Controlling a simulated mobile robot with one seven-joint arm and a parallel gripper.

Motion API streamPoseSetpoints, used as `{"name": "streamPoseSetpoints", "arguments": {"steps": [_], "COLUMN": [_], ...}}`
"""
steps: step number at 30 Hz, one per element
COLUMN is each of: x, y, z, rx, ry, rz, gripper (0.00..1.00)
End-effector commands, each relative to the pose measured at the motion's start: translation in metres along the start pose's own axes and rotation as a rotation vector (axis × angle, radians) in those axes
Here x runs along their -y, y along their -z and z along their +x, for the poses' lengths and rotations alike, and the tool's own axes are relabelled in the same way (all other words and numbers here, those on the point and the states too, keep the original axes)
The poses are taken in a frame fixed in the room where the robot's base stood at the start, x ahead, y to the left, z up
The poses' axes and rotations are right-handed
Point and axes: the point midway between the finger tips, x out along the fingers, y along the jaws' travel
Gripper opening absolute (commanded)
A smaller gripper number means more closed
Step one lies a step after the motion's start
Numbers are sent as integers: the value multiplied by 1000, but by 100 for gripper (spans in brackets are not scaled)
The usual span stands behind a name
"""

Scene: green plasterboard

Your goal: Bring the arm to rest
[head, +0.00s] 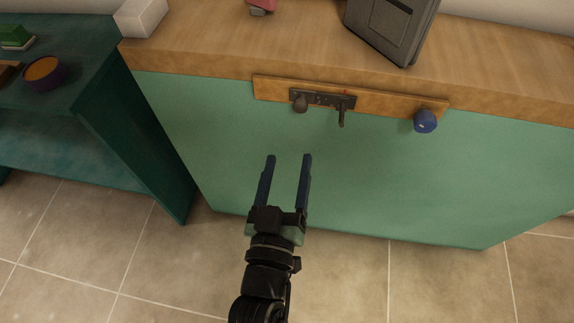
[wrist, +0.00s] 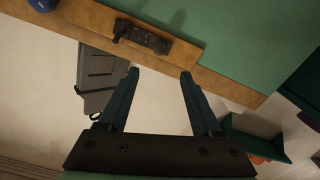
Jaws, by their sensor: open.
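My gripper (head: 288,165) is open and empty, its two dark blue fingers apart. In the head view it stands in front of the green panel (head: 380,180) of the counter, below a wooden strip with a dark metal latch (head: 322,99). The fingers appear clear of the strip and latch. In the wrist view the two fingers (wrist: 158,85) point up toward the wooden strip, with the latch (wrist: 142,36) beyond them. My arm comes up from the bottom of the head view.
A blue knob (head: 425,121) sits on the strip's right end. On the wooden counter top (head: 260,45) stand a grey case (head: 390,28), a white block (head: 141,17) and a pink object (head: 262,6). A teal shelf (head: 110,90) with a bowl (head: 44,72) stands left. Tiled floor (head: 340,275) lies open in front.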

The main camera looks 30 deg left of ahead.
Motion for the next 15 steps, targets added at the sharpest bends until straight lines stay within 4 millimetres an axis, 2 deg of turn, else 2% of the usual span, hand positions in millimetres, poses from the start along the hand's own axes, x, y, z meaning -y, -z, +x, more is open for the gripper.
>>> {"name": "streamPoseSetpoints", "arguments": {"steps": [11, 14, 15], "x": [0, -10, -19], "y": [0, 12, 23], "z": [0, 9, 16], "rx": [0, -22, -39], "ry": [0, -23, -42], "rz": [0, 7, 13], "gripper": [66, 66, 66]}}
